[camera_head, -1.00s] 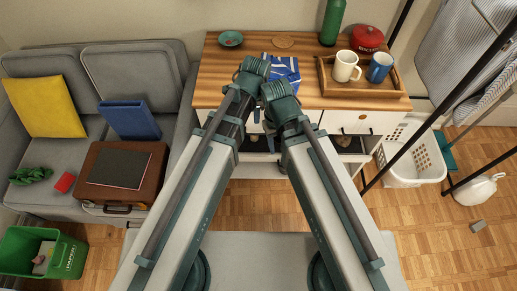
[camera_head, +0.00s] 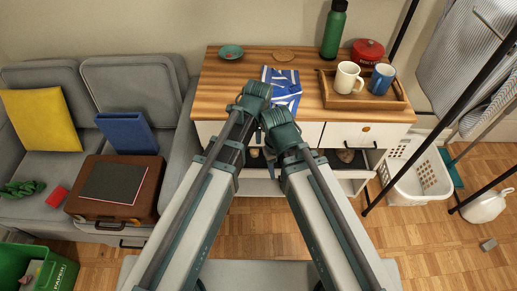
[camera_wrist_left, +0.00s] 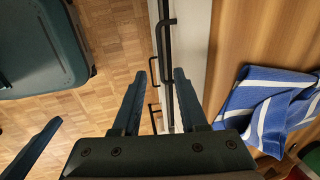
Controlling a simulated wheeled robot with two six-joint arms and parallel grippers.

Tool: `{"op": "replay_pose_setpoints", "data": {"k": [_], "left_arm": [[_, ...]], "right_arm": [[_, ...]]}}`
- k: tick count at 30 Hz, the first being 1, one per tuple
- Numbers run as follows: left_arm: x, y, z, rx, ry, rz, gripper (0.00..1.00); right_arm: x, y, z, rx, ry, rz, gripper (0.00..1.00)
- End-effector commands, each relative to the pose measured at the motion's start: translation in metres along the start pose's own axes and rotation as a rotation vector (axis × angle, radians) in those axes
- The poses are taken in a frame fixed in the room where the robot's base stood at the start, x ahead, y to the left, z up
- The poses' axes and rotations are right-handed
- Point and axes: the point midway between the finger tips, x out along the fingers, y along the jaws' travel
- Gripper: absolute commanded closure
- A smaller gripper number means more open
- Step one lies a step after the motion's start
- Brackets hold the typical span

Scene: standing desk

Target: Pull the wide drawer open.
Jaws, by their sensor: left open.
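The wide drawer (camera_head: 309,133) is a white front under the left and middle of the wooden top. It looks closed, and my arms cover much of it in the head view. In the left wrist view its white front (camera_wrist_left: 196,35) is seen edge-on, with a long dark handle (camera_wrist_left: 166,60) standing off it. My left gripper (camera_wrist_left: 159,74) is open, its fingers spread to either side of the handle's near end; whether either touches cannot be told. A blue finger (camera_wrist_left: 33,148), likely my right gripper's, shows at the left.
The wooden top (camera_head: 222,92) carries a blue striped cloth (camera_head: 284,90), a teal bowl (camera_head: 231,51), a green bottle (camera_head: 333,30) and a tray (camera_head: 393,102) with mugs. A sofa (camera_head: 170,100) stands left, a laundry basket (camera_head: 425,180) right. Open shelving lies below the drawers.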

Motion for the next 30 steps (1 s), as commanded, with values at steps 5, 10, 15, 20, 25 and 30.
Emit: {"op": "replay_pose_setpoints", "data": {"k": [5,10,15,20,25,30], "left_arm": [[0.034,0.001,0.000,-0.001,0.000,0.000,0.58],[0.058,0.001,0.000,-0.001,0.000,0.000,0.58],[0.080,0.001,0.000,-0.001,0.000,0.000,0.58],[0.091,0.000,0.000,-0.001,0.000,0.000,0.58],[0.092,0.000,0.000,0.000,0.000,0.000,0.58],[0.091,0.000,0.000,0.000,0.000,0.000,0.59]], "right_arm": [[0.033,-0.003,-0.002,0.000,0.000,0.000,0.50],[0.057,-0.005,-0.003,0.000,0.000,0.000,0.50],[0.078,-0.007,-0.005,0.000,0.000,0.000,0.50],[0.089,-0.009,-0.005,0.000,0.000,0.000,0.50],[0.089,-0.009,-0.005,0.000,0.000,0.000,0.50],[0.089,-0.009,-0.005,0.000,0.000,0.000,0.50]]}}
